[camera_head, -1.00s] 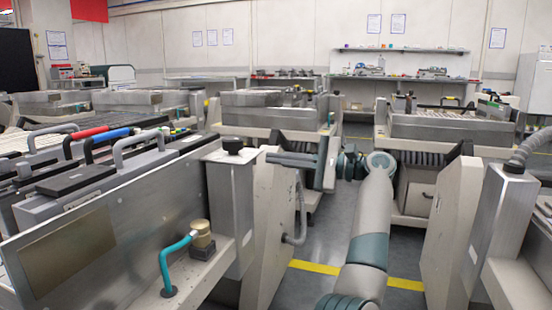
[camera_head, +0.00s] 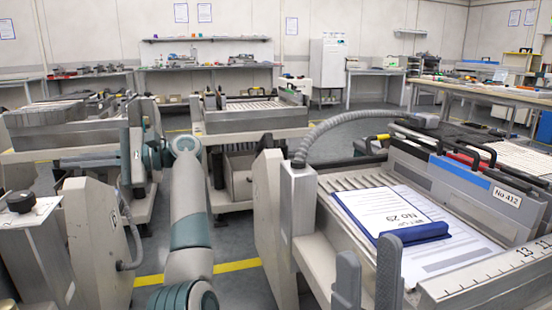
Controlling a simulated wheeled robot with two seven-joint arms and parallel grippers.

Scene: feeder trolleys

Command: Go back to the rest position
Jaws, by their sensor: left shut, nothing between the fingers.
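My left arm rises from the bottom middle and bends at its grey and teal elbow. My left gripper (camera_head: 72,161) extends leftward from it, in front of the back-left feeder trolley (camera_head: 65,136). Its fingers look shut, and nothing shows between them. My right gripper (camera_head: 368,248) shows at the bottom right as two grey fingers standing upright and apart, with nothing between them. It is in front of the slatted top of the right feeder trolley (camera_head: 352,182). The rest of my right arm is out of view.
A blue-edged document folder (camera_head: 392,212) lies on the right trolley, beside feeder units (camera_head: 470,185) with handles. A ribbed hose (camera_head: 345,123) arches from its post. Another trolley (camera_head: 255,120) stands behind my arm. The near-left trolley has a black knob (camera_head: 20,201). Yellow-marked floor (camera_head: 238,265) lies between trolleys.

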